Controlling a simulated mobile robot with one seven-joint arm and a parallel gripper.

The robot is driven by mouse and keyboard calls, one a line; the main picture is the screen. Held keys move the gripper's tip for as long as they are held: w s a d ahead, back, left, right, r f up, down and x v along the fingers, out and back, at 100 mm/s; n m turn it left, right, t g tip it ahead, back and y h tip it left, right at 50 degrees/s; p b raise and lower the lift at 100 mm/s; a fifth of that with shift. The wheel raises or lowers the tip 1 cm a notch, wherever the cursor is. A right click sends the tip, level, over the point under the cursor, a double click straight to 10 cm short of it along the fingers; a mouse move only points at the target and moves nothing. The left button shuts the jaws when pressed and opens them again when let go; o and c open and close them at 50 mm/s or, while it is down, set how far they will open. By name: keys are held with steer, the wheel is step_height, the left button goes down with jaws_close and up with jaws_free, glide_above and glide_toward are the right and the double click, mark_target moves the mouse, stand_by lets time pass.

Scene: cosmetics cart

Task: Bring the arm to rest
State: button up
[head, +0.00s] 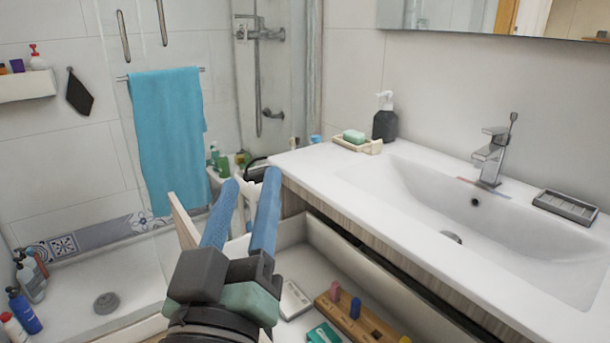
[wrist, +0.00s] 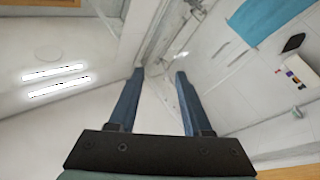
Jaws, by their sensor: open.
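My gripper (head: 248,190) has two blue fingers and shows at the lower middle of the head view. Its fingers point up and away, in front of an open drawer (head: 290,232). In the wrist view, my gripper (wrist: 158,75) shows both fingers spread apart with nothing between them. Behind the fingers, the wrist view shows walls, the ceiling with bright lights and the towel.
The white sink counter (head: 310,165) is on the right, with a soap dispenser (head: 385,118) and soap dish (head: 362,145). The open drawer below holds a wooden holder (head: 365,322) and small items. A blue towel (head: 168,135) hangs left; bottles (head: 25,310) stand lower left.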

steer(key=s+d+r+m+t+y, duration=0.1)
steer(key=s+d+r+m+t, duration=0.2)
steer(key=r, duration=0.6)
steer(key=s+d+r+m+t, duration=0.1)
steer(key=s+d+r+t, duration=0.25)
steer(key=r, duration=0.65)
step_height(320, 180, up, 23)
steer(key=p, duration=2.2)
steer(key=shift+s+a+f+g+y+p, duration=0.2)
steer(key=shift+s+a+g+y+p, duration=0.15)
steer(key=shift+s+a, duration=0.1)
